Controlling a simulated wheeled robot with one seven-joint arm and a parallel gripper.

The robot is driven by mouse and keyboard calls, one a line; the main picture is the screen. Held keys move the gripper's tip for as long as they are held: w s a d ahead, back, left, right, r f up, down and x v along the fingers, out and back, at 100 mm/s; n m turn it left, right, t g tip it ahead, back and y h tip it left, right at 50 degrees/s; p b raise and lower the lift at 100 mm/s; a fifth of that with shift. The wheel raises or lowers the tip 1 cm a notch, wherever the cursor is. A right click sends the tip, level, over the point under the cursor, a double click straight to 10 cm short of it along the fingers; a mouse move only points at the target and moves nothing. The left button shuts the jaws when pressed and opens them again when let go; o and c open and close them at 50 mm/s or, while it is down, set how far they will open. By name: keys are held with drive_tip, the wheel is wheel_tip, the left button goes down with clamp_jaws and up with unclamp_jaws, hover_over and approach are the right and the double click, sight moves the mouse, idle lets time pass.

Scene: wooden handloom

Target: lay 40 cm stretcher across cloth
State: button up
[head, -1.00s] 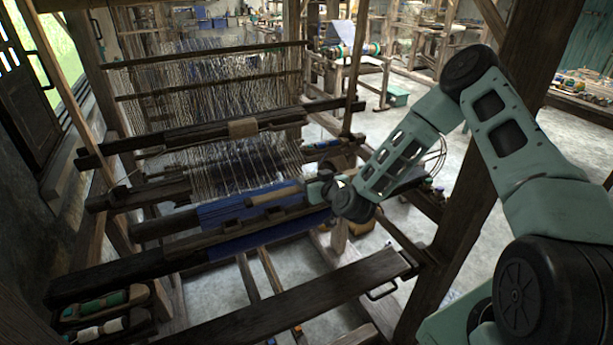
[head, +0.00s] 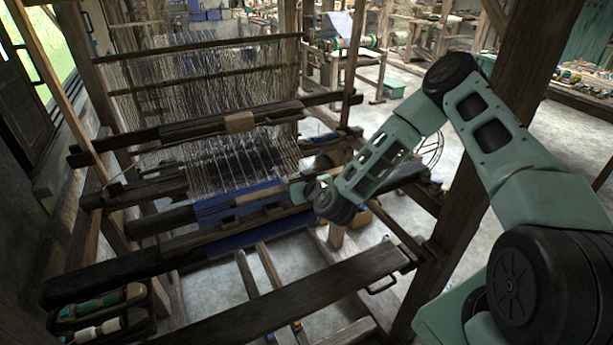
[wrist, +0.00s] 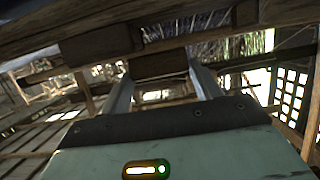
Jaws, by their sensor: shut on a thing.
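The blue cloth (head: 212,211) lies across the front of the loom, between dark wooden beams. A pale wooden stick, which looks like the stretcher (head: 258,195), lies low over or on the cloth, pointing left from my gripper (head: 289,189). I cannot tell whether it touches the cloth. My gripper is shut on its right end; the jaws are small and partly hidden in the head view. In the wrist view, the two fingers (wrist: 163,88) stand either side of a brown wooden piece (wrist: 158,64), most likely the stretcher seen near end-on.
White warp threads (head: 235,160) run back from the cloth. A dark beam with a pale block (head: 238,122) crosses above them. The front bench plank (head: 300,292) and a thick right post (head: 470,180) stand close to my arm. Shuttles (head: 98,302) lie at lower left.

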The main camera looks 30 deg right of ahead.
sight(271, 203)
drive_tip(key=a, duration=0.9)
drive_tip(key=shift+a+f, duration=0.25)
drive_tip(key=shift+d+f+b, duration=0.1)
drive_tip(key=shift+f+b, duration=1.3)
drive_tip(key=shift+f, duration=0.35)
drive_tip(key=shift+f, duration=0.2)
drive_tip(key=o, duration=1.2)
drive_tip(key=shift+c, duration=0.2)
drive_tip(key=shift+s, duration=0.1)
